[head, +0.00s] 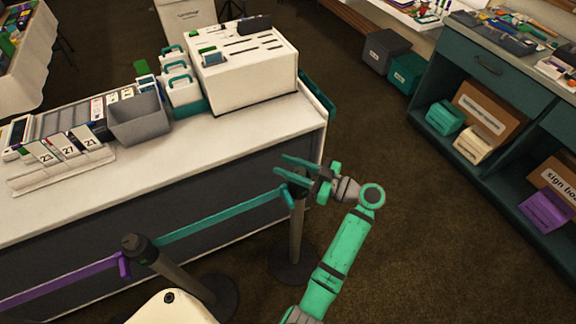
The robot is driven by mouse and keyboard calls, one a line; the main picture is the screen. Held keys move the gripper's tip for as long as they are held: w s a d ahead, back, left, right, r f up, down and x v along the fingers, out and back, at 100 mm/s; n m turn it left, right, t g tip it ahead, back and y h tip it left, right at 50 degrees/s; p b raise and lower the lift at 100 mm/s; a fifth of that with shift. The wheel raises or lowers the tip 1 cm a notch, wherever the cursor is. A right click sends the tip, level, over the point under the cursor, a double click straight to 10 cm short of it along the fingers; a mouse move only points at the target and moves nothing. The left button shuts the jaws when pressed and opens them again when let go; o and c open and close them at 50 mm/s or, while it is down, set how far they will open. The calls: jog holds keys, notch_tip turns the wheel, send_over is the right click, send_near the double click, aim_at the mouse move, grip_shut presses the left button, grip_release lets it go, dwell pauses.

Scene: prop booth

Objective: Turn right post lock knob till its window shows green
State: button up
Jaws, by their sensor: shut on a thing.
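The right post (297,228) is a dark stanchion on a round base (292,266), standing upright by the counter's right end. A teal belt (225,217) runs from it to the left post (166,267). My gripper (282,165), green with two fingers pointing left, is at the top of the right post. It is shut on the post's lock knob, which is mostly hidden by the fingers. The knob's window does not show, so I cannot tell its colour.
A white-topped counter (255,135) stands behind the posts, bearing a white box (245,85), a grey bin (138,118) and number cards. A purple belt (62,281) leads left from the left post. A dark teal shelf unit (480,85) stands right. Carpet between is clear.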

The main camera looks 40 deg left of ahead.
aim_at(306, 174)
jog(key=shift+f, duration=0.15)
jog(key=o, duration=1.1)
jog(key=shift+c, duration=0.2)
jog(key=v, duration=1)
jog(key=shift+w+d, duration=0.1)
jog(key=shift+d, duration=0.25)
